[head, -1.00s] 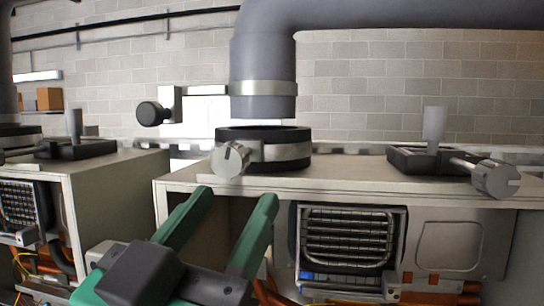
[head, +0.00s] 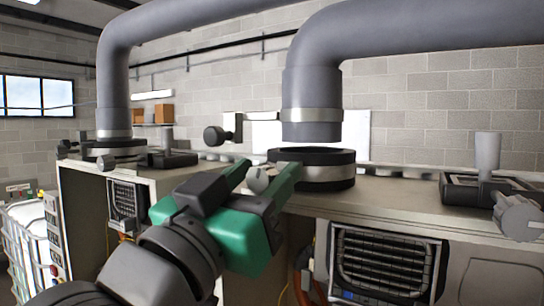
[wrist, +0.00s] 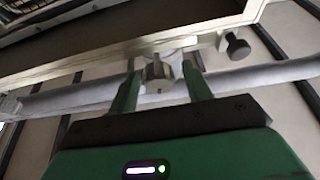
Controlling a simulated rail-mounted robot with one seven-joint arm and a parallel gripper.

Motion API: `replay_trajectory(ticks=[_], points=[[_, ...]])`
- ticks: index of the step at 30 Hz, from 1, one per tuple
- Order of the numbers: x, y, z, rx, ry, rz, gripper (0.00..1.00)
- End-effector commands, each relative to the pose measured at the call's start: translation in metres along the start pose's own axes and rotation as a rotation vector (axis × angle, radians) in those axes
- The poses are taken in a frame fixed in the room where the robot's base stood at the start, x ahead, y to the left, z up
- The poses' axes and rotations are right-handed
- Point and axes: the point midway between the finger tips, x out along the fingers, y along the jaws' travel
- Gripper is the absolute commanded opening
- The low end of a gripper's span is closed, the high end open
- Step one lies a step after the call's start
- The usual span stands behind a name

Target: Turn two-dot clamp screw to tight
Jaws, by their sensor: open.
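A grey clamp screw knob (head: 260,181) sits on the front of a black collar with a metal band (head: 322,172), on top of the middle heater. Its dots cannot be made out. My green gripper (head: 266,172) is open, reaching up to the collar with one finger on each side of the knob. The fingers partly hide the knob in the head view. In the wrist view the knob (wrist: 158,73) shows between the two fingertips (wrist: 161,76), with visible gaps beside it. I cannot tell whether either finger touches it.
A grey flue pipe (head: 311,105) ends above the collar. A black knob (head: 213,136) on a bracket stands behind left. Another grey knob (head: 520,218) sits at the heater top's right. A second heater (head: 85,205) stands to the left.

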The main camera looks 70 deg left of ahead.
Motion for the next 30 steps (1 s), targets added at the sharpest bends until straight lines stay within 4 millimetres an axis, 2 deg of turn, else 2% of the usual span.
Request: replay_trajectory(ticks=[1,5,13,14,18,20,21,25,30], points=[[0.009,-0.001,-0.002,-0.001,-0.002,-0.001,0.49],[0.02,0.0,-0.001,-0.001,-0.001,0.0,0.49],[0.023,0.0,0.0,0.0,0.001,0.0,0.49],[0.023,0.0,0.0,0.0,0.001,0.0,0.47],[0.023,0.0,0.0,0.0,0.001,0.0,0.2],[0.022,0.0,0.0,0.0,0.001,0.0,0.08],[0.022,0.0,0.0,0.0,0.001,0.0,0.05],[0.022,0.0,0.001,0.036,0.0,0.014,0.05],[0.022,0.001,0.001,0.232,0.0,0.094,0.05]])
